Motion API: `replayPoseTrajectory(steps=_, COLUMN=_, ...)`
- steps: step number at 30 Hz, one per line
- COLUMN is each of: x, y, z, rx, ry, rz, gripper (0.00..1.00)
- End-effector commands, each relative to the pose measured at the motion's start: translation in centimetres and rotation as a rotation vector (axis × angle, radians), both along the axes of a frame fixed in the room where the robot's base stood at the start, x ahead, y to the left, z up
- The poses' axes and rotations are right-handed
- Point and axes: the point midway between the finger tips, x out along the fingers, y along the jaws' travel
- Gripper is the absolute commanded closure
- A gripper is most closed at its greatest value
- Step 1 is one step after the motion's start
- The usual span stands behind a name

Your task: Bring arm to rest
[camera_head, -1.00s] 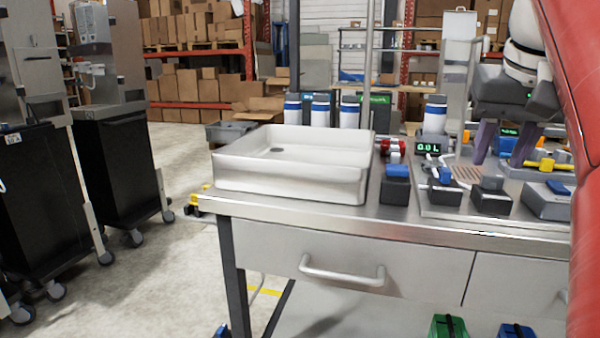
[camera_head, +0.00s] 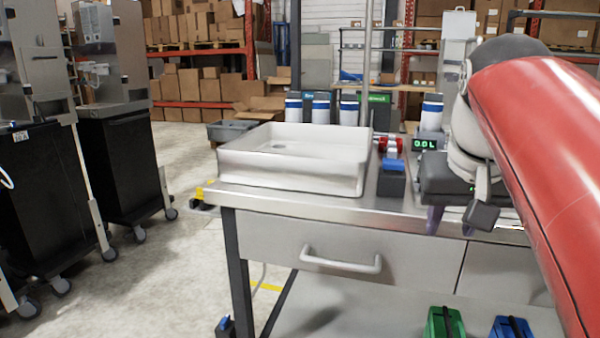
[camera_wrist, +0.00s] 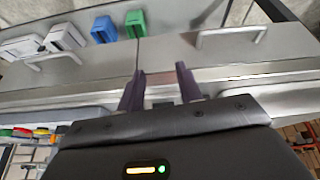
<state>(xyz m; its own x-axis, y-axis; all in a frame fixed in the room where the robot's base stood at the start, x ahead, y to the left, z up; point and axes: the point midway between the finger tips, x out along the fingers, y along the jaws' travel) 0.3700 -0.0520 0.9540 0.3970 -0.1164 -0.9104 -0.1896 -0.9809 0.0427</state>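My red arm crosses the right side of the head view and ends in my gripper (camera_head: 434,218), which hangs over the front part of the steel bench (camera_head: 400,211). In the wrist view, the two purple fingers of my gripper (camera_wrist: 160,88) stand apart with a clear gap, and nothing is seen held between them. The bench front with its drawers (camera_wrist: 200,62) shows beyond the fingertips. In the head view the arm and gripper hide much of the bench top at the right.
A white basin (camera_head: 290,175) stands on the bench's left part. Green (camera_head: 444,322) and blue (camera_head: 512,327) cases sit below. Black carts stand at left on open floor.

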Motion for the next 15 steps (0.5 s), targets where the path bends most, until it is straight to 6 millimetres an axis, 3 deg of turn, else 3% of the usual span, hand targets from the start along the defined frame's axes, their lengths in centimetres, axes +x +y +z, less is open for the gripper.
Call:
replayPoseTrajectory(steps=9, x=-5.7, y=3.9, z=-14.0, rx=0.007, ry=-0.045, rz=0.119, gripper=0.65)
replayPoseTrajectory(steps=15, x=-8.6, y=5.0, z=-20.6, rx=0.028, ry=-0.067, rz=0.178, gripper=0.65)
